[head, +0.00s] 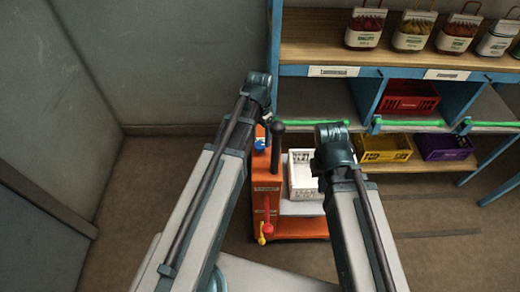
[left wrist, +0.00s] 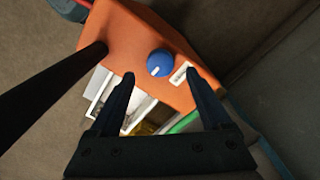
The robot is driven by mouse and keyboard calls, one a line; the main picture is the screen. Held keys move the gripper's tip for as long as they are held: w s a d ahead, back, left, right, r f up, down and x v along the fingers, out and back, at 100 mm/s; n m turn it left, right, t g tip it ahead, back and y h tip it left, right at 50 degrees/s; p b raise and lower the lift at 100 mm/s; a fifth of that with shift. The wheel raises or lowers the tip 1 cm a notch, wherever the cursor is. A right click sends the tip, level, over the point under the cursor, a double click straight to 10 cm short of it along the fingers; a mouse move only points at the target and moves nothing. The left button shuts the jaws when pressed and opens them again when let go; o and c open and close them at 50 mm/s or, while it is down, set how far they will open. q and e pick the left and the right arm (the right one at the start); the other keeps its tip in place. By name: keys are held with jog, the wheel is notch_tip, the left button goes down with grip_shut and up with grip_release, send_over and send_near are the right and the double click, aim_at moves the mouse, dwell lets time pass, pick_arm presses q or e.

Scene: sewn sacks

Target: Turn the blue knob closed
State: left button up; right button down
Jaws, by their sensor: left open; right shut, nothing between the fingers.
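The blue knob (head: 260,145) sits on top of the orange unit (head: 266,192). In the left wrist view the knob (left wrist: 160,62) is round, with a white pointer mark toward the gripper, beside a white label (left wrist: 181,72) on the orange top (left wrist: 135,35). My left gripper (left wrist: 159,76) is open above it. The knob shows between and just beyond the two fingertips, and I see no contact. In the head view my left gripper (head: 265,118) is mostly hidden by its own arm.
A black upright handle (head: 277,145) rises from the orange unit close to the knob. Red (head: 268,228) and yellow (head: 262,240) levers hang lower down. A blue shelf (head: 350,72) with sacks and crates stands behind. The floor at left is clear.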

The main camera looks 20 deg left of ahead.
aim_at(260, 145)
pick_arm(q)
notch_tip(260, 145, down, 5)
jog(key=b, duration=0.3)
jog(key=shift+r+b, duration=0.1)
jog(key=shift+b, duration=0.25)
grip_shut()
